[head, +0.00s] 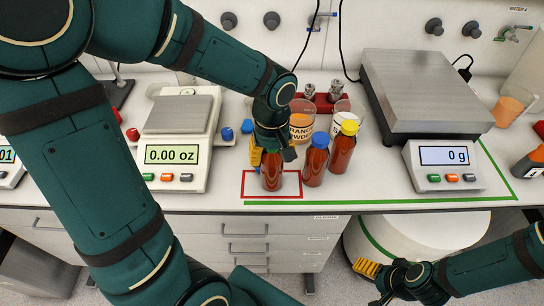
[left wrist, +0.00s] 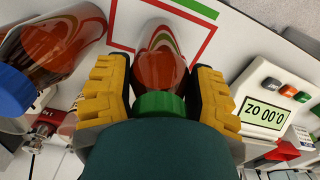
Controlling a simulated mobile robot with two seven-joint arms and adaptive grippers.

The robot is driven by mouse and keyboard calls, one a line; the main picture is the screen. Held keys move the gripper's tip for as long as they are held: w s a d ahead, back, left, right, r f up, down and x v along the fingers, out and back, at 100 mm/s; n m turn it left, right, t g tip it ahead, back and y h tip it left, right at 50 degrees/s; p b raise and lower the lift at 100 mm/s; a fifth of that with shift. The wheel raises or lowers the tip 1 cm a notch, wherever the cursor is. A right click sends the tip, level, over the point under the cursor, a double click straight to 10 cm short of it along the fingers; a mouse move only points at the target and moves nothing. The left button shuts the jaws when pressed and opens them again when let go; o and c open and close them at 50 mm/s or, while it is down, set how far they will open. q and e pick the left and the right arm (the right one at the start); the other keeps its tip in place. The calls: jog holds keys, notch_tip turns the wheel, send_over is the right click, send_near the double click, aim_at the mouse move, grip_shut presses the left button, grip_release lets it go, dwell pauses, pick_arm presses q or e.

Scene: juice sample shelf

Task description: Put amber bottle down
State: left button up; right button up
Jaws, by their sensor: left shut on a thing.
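An amber bottle with a green cap (left wrist: 160,104) is between the yellow fingers of my left gripper (head: 268,158), which is shut on it. Its brown body (head: 272,178) shows below the fingers in the head view, upright, within the red outlined rectangle (head: 246,196) on the bench. I cannot tell whether its base touches the surface. In the left wrist view the fingers (left wrist: 160,90) flank the bottle, and the red outline runs around it. My right gripper (head: 376,272) is low at the right, in front of the bench; its finger opening is unclear.
A blue-capped amber bottle (head: 315,162) stands close to the right, with a yellow-capped one (head: 343,148) beyond it. An orange powder jar (head: 301,120) is behind. A scale (head: 170,155) stands left and a larger one (head: 440,165) right. The bench's front edge is close.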

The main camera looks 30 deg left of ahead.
pick_arm(q)
jog(key=shift+f, duration=0.1)
jog(key=o, duration=0.9)
jog(key=shift+f, duration=0.15)
jog(key=o, duration=0.3)
jog(key=shift+o, duration=0.2)
jog(key=shift+r, duration=0.4)
notch_tip(320, 180, up, 12)
jog(key=p, duration=0.2)
jog(key=shift+f+p, duration=0.15)
jog(key=shift+p, duration=0.2)
